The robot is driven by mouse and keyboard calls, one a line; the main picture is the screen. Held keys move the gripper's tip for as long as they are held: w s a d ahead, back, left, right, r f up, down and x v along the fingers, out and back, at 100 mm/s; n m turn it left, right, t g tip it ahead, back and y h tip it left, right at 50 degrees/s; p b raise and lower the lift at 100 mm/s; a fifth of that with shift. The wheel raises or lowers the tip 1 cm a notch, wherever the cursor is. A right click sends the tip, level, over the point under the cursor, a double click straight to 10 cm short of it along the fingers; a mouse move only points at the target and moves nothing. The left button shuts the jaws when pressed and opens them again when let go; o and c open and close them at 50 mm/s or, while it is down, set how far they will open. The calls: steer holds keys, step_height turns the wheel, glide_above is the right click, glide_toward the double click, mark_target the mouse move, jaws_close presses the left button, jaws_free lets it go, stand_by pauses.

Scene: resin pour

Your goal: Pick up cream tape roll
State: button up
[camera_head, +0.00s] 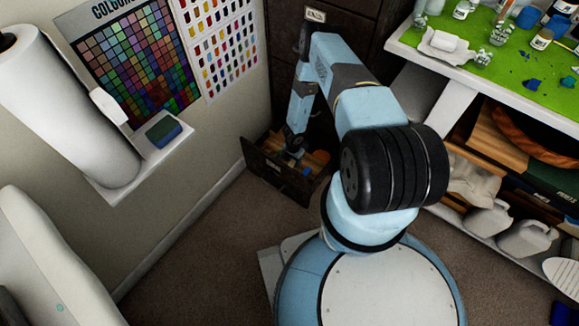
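I cannot make out a cream tape roll in the head view; it may be hidden or too small to tell. My blue arm reaches away from my base to an open dark drawer (277,177) low against the wall. My gripper (294,158) points down at the drawer, at or just inside its opening. Its fingers are too small and dark to show whether they are open or shut, or whether they hold anything. Small orange-brown things (318,158) lie in the drawer beside the gripper. My arm covers part of the drawer's right side.
A dark cabinet (345,17) stands behind my arm. At right, a shelf unit holds white jugs (490,218) below and a green work mat (510,62) with bottles on top. A white paper roll (70,110) stands at left. Carpet (190,240) is clear left of my base.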

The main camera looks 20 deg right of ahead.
jaws_close()
stand_by(0.3)
steer(key=shift+r, duration=0.1)
